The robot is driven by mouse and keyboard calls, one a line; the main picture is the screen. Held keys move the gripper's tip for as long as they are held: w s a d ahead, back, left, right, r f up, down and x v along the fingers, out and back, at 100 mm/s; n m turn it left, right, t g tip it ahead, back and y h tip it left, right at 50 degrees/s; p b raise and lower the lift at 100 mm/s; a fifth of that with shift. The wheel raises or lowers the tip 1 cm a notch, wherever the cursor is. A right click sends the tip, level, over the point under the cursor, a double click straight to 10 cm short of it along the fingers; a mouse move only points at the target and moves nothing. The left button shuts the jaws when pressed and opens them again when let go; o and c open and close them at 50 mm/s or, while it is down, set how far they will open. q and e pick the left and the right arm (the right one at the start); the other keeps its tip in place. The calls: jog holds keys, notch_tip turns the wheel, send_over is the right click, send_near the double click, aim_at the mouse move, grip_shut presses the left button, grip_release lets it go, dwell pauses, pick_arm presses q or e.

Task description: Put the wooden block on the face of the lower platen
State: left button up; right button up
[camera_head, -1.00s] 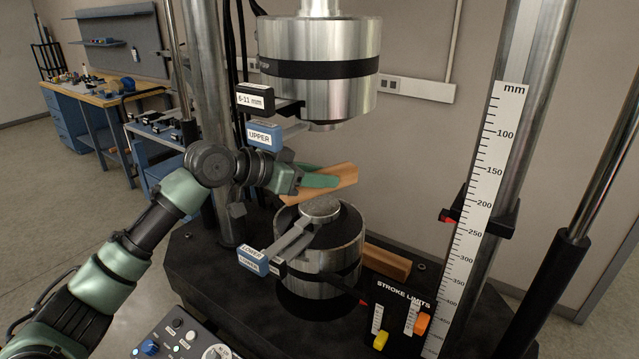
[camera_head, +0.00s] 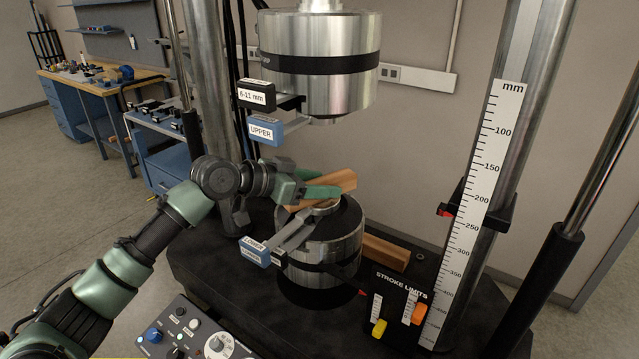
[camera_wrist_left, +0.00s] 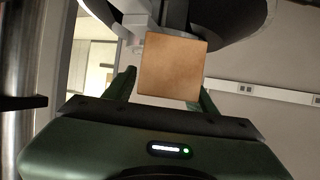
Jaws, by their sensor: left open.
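The wooden block (camera_head: 335,186) is long and light brown. It lies across the face of the lower platen (camera_head: 322,211), and appears to rest on it, though the contact is partly hidden. My left gripper (camera_head: 318,194) is at the block, with a green finger along its near side. In the left wrist view the block's square end (camera_wrist_left: 172,68) sits between the two open fingers (camera_wrist_left: 165,92), with a gap showing at the left finger. The lower platen tops a steel cylinder with a dark band. My right gripper is not in view.
The upper steel cylinder (camera_head: 320,85) hangs above with clear space below it. LOWER (camera_head: 256,251) and UPPER (camera_head: 264,131) tagged arms stand at the left. Another wooden bar (camera_head: 386,252) lies on the black base behind. A scale column (camera_head: 480,200) stands right.

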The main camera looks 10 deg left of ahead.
pick_arm(q)
jog(key=shift+r, duration=0.1)
jog(key=shift+s+a, duration=0.25)
jog(key=b+v, duration=0.4)
jog(key=v, duration=0.7)
jog(key=shift+r, duration=0.2)
jog(key=shift+s, duration=0.1)
